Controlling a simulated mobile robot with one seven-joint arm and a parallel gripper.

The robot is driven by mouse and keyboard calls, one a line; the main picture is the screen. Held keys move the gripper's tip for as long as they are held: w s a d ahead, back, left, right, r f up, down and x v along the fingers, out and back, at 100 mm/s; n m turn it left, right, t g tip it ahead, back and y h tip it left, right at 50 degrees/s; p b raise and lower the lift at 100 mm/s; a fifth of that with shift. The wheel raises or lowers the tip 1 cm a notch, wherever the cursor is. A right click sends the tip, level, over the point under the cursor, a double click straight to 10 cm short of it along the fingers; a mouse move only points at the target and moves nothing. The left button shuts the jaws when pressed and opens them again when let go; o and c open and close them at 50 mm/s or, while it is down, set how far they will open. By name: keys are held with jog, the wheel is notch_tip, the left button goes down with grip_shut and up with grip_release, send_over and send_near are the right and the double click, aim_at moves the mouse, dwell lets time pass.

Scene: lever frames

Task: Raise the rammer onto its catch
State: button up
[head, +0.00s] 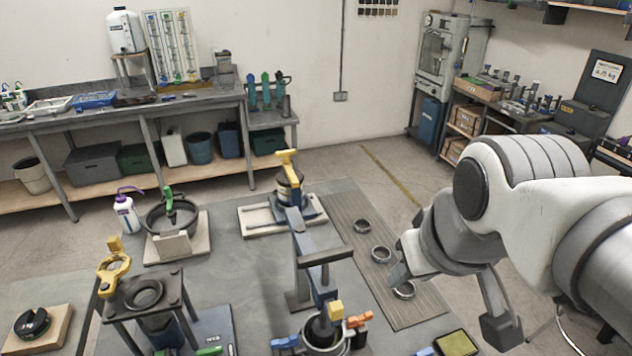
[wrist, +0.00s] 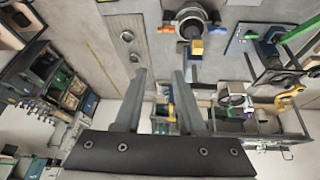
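The rammer stand is in the lower middle of the head view. It has a grey-blue upright frame, a dark crossbar handle (head: 325,257) and a blue shaft (head: 323,287) that I take for the rammer. A yellow block (head: 336,308) sits low on it, beside a round mould (head: 321,333) with orange and blue clamps. In the wrist view the mould (wrist: 190,22) and yellow block (wrist: 197,47) lie beyond my fingers. My gripper (wrist: 162,78) is open and empty, apart from the stand. In the head view my arm hangs right of the stand. The catch is not clearly distinguishable.
A ribbed grey mat (head: 350,215) with rings (head: 381,254) lies right of the stand. A yellow-handled device (head: 289,187) stands behind it, and a frame with a yellow ring handle (head: 114,268) stands left. A yellow-topped pad (head: 456,343) lies at the front.

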jog(key=shift+o, duration=0.6)
jog(key=w+a+r+n+g, duration=0.2)
jog(key=w+n, duration=0.4)
jog(key=n, duration=0.3)
jog(key=shift+a+r+b, duration=0.4)
jog(key=shift+a+r, duration=0.45)
jog(key=shift+a, duration=0.25)
jog(key=r+n+g, duration=0.2)
jog(key=n+g, duration=0.1)
jog(key=n, duration=0.7)
send_over(326, 257)
jog(key=shift+n, duration=0.3)
jog(key=f, duration=0.6)
jog(key=f+b, duration=0.1)
jog(key=f, duration=0.4)
jog(key=w+f, duration=0.1)
jog(key=f, duration=0.5)
jog(key=shift+f, duration=0.35)
grip_shut()
